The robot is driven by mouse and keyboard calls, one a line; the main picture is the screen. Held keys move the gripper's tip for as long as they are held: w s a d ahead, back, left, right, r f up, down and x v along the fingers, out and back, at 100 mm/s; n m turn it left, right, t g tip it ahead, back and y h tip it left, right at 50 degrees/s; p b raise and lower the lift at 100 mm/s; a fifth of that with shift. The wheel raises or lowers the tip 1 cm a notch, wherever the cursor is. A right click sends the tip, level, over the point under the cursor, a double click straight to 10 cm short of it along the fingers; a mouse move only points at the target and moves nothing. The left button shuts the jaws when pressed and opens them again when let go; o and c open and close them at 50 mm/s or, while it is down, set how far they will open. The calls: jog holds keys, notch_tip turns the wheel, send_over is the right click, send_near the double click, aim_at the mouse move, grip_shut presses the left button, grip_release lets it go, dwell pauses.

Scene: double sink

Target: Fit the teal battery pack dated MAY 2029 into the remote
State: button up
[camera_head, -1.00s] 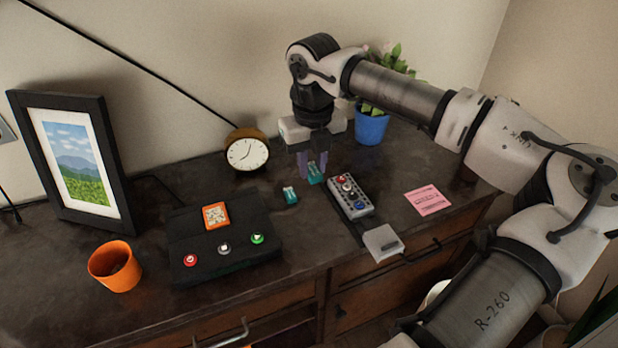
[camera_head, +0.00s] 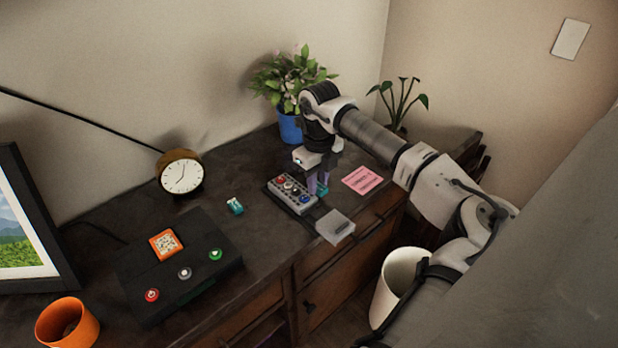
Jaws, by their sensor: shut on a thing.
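The grey remote (camera_head: 284,194), with red, white and blue buttons, lies on the dark desk. The held pack appears beside or just above the remote's right edge; I cannot tell whether it touches it. A second teal pack (camera_head: 235,206) with a white label lies on the desk left of the remote. The date on either pack is too small to read.
A light grey square piece (camera_head: 335,226) lies at the desk's front edge, a pink note (camera_head: 362,180) to its right. A black box with buttons (camera_head: 140,285) and a clock (camera_head: 181,173) are at left. A blue plant pot (camera_head: 290,128) stands behind.

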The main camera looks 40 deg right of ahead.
dwell(0.3)
jog(key=b, duration=0.5)
send_over(317, 214)
jog(key=shift+f, duration=2.9)
jog(key=shift+f+b, duration=1.1)
jog(key=shift+f, duration=0.3)
jog(key=o, duration=1.1)
jog(key=shift+c, duration=0.2)
jog(key=shift+r, duration=0.15)
notch_tip(317, 214, up, 14)
jog(key=shift+a+f+b, duration=0.1)
jog(key=shift+f+b, duration=0.1)
jog(key=shift+b, duration=0.45)
